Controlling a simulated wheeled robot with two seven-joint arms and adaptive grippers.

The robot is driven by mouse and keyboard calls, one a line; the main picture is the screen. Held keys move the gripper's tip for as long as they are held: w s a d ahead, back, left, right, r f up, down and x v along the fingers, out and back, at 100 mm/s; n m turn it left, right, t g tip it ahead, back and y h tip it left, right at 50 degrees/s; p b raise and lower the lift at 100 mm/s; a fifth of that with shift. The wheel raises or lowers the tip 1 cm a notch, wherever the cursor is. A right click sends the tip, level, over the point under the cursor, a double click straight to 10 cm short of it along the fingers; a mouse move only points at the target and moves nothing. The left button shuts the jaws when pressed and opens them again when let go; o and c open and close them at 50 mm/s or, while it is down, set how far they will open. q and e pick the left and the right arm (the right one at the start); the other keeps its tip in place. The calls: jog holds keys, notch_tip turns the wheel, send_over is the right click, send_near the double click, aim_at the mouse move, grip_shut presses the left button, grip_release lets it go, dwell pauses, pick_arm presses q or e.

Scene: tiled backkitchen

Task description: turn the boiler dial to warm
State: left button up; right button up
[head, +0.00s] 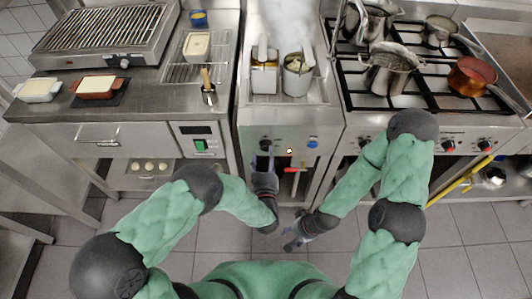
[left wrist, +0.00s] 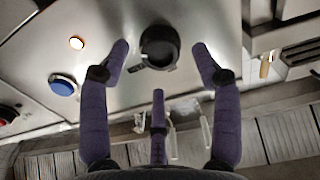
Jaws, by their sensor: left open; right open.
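The boiler dial (head: 265,145) is a black round knob on the steel front panel of the boiler (head: 262,125). In the left wrist view the dial (left wrist: 159,47) has a small pointer-like tab at its lower left and sits between my spread fingertips. My left gripper (head: 263,160) is open just in front of the dial; in the left wrist view the gripper (left wrist: 161,50) has a gap on both sides of the knob, and I see no contact. My right gripper (head: 292,240) is open and empty, low over the floor. Any markings around the dial are too small to read.
A blue button (head: 312,144) and a small lit lamp (head: 289,151) share the panel. Below is a red-handled valve (head: 292,169). A stove (head: 395,95) with pots is right, a counter (head: 140,120) left. The floor is clear.

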pick_arm(q)
jog(key=shift+w+b, duration=0.3)
jog(key=shift+w, duration=1.15)
jog(key=c, duration=1.1)
jog(key=shift+c, duration=0.2)
jog(key=n+b, duration=0.2)
jog(key=n, duration=0.3)
jog(key=shift+f+n, duration=0.1)
jog(key=shift+n, duration=0.2)
jog(key=n+b, duration=0.2)
jog(key=n, duration=0.4)
